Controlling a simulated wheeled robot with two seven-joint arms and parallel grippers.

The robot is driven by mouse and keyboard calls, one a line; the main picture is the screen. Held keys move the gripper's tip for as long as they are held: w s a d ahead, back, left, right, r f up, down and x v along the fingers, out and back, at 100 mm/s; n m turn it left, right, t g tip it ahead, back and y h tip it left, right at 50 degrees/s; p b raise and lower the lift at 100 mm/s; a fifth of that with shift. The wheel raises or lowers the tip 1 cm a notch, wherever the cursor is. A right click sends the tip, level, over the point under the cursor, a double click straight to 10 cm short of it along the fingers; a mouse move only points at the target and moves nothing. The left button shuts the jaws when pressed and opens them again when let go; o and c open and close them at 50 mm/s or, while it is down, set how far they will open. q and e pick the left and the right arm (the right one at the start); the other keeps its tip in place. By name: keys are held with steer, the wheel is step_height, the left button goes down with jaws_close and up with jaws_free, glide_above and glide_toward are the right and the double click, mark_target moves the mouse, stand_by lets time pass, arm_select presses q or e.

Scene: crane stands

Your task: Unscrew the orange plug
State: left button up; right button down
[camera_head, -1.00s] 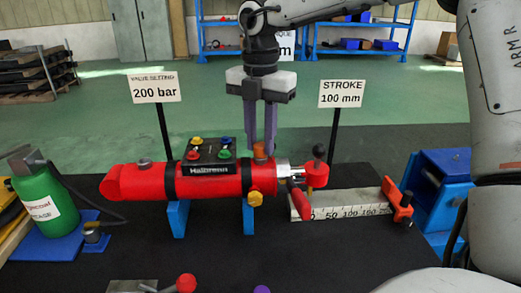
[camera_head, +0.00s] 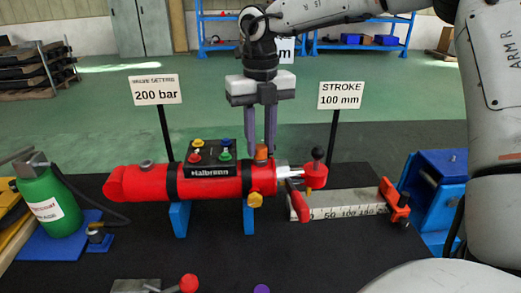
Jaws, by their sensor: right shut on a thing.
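The orange plug (camera_head: 261,153) stands upright on top of the red cylinder (camera_head: 212,182), near its right end. My right gripper (camera_head: 260,150) points straight down over it. Its two purple fingers are shut on the plug, one on each side, with the tips just above the cylinder. The plug's lower end, where it meets the cylinder, is partly hidden, so I cannot tell whether its thread is seated. My left gripper is not in view.
A ruler (camera_head: 345,204) lies to the right, a green bottle (camera_head: 49,203) stands left.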

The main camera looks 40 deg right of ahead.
steer(key=shift+w+r+n, duration=0.1)
steer(key=shift+r+n, duration=0.05)
steer(key=shift+n, duration=0.15)
steer(key=n+p, duration=0.1)
steer(key=n, duration=0.2)
steer(key=shift+n, duration=1)
steer(key=n, duration=0.2)
steer(key=shift+r+n+p, duration=0.1)
steer(key=shift+n+p, duration=0.25)
steer(key=shift+n, duration=1.25)
